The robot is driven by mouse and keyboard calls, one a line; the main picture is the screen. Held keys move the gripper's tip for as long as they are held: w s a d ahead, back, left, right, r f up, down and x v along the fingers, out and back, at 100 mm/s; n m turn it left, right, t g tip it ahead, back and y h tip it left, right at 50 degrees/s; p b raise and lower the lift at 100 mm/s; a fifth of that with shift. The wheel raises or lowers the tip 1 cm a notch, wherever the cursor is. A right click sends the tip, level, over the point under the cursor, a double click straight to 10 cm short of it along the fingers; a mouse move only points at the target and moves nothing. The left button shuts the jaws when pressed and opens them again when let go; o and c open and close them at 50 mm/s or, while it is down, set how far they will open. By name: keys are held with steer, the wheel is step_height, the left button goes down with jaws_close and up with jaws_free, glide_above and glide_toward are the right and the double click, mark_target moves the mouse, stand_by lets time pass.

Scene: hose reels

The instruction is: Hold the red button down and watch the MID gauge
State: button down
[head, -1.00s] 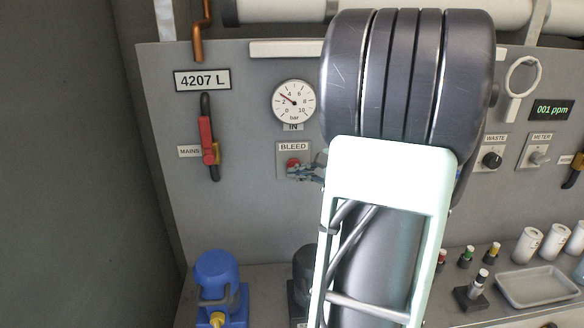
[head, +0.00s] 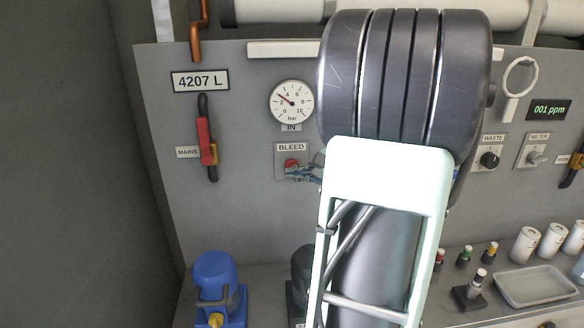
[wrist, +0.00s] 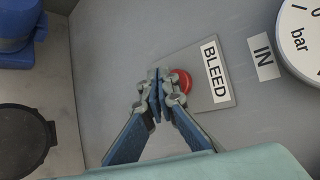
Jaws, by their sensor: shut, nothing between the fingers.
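The red button (head: 291,163) sits on the plate labelled BLEED, below the gauge labelled IN. In the wrist view the red button (wrist: 185,81) shows partly behind my fingertips. My gripper (head: 297,173) is shut and empty, with its tips at the button's face; it also shows in the wrist view (wrist: 160,92). I cannot tell whether the tips touch the button or how far it is pressed. The IN gauge (head: 292,102) has its needle between 2 and 4 bar. No gauge labelled MID is visible; my arm covers the middle of the panel.
A red-handled MAINS valve (head: 205,138) and a 4207 L sign (head: 200,81) are at left. WASTE (head: 489,160) and METER (head: 537,157) controls are at right. A blue pump-like unit (head: 214,285) and a grey tray (head: 537,285) stand on the bench below.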

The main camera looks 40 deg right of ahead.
steer(key=shift+w+d, duration=0.1)
steer(key=shift+w, duration=0.05)
steer(key=shift+w+d+b, duration=0.1)
steer(key=shift+w+b, duration=0.1)
steer(key=shift+b, duration=0.15)
steer(key=shift+w+d, duration=0.35)
steer(key=shift+w, duration=0.15)
stand_by(2.5)
steer(key=shift+s+a+b, duration=0.1)
steer(key=shift+s+b, duration=0.05)
steer(key=shift+b, duration=0.15)
stand_by(0.5)
steer(key=shift+s+a+b, duration=0.4)
steer(key=shift+s+a, duration=0.05)
steer(key=shift+s, duration=0.25)
steer(key=shift+s+a+b, duration=0.25)
steer(key=shift+s+a, duration=0.2)
steer(key=shift+s, duration=0.25)
steer(key=shift+s+a+b, duration=0.25)
steer(key=shift+s+a, duration=0.15)
steer(key=shift+s, duration=0.35)
steer(key=shift+s+a+b, duration=0.25)
steer(key=shift+s+a, duration=0.2)
steer(key=shift+s, duration=0.25)
